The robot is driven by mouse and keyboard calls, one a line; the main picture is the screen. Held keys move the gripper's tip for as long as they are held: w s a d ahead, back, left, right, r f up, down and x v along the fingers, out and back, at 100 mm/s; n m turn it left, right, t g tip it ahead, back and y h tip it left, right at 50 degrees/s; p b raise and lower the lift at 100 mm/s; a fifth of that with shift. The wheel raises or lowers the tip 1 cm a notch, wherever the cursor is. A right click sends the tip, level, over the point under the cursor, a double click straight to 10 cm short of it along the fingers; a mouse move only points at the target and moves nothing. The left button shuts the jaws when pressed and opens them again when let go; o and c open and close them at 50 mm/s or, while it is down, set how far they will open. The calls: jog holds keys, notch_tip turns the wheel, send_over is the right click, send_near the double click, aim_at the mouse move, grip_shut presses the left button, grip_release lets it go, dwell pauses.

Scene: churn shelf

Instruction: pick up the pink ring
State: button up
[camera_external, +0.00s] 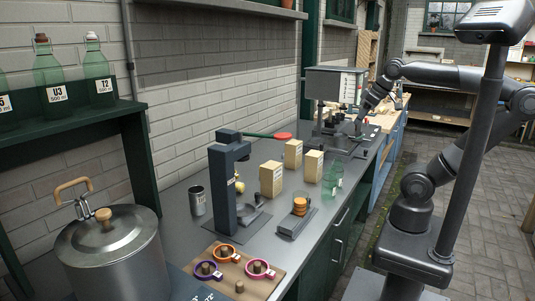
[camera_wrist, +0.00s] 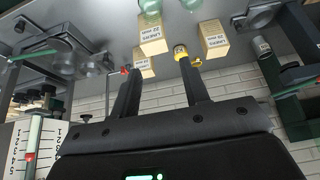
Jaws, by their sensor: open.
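The pink ring (camera_external: 247,268) lies on a tan board (camera_external: 257,286) at the front of the counter in the external view. An orange ring (camera_external: 214,252) and a purple ring (camera_external: 196,273) lie on the same board. My gripper (camera_external: 358,124) is far back along the counter, well away from the rings. In the wrist view my gripper (camera_wrist: 158,68) is open, with nothing between its fingers. I cannot make out the pink ring in the wrist view.
A dark press stand (camera_external: 221,190), several tan boxes (camera_external: 271,178), a green bottle (camera_external: 333,178) and a stack of orange discs (camera_external: 300,204) stand between my gripper and the rings. A large metal churn (camera_external: 110,255) is at front left. A red-ended lever (camera_external: 283,136) sticks out.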

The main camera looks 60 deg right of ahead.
notch_tip(320, 180, up, 10)
jog(key=w+a+n+h, duration=0.1)
jog(key=w+a+n, duration=0.3)
jog(key=a+n, duration=0.35)
jog(key=w+a+n+t+h, duration=0.1)
jog(key=w+a+n, duration=0.45)
jog(key=a, duration=0.25)
jog(key=w+a+n+h, duration=0.1)
jog(key=w+a+n, duration=0.3)
jog(key=a+n, duration=0.35)
jog(key=s+a+n+t+y, duration=0.15)
jog(key=s+a+n, duration=0.35)
jog(key=a, duration=0.6)
jog(key=s+a+f+n+t+y, duration=0.1)
jog(key=s+a+n+t, duration=0.35)
jog(key=a, duration=0.65)
jog(key=s+a+n+t+y, duration=0.1)
jog(key=s+a+n, duration=0.55)
jog(key=a, duration=0.45)
send_near(272, 273)
jog(key=w, duration=0.1)
jog(key=shift+m+h, duration=0.25)
jog(key=x, duration=0.7)
jog(key=shift+w+a+f, duration=0.15)
jog(key=shift+w+f, duration=0.05)
jog(key=shift+f, duration=0.05)
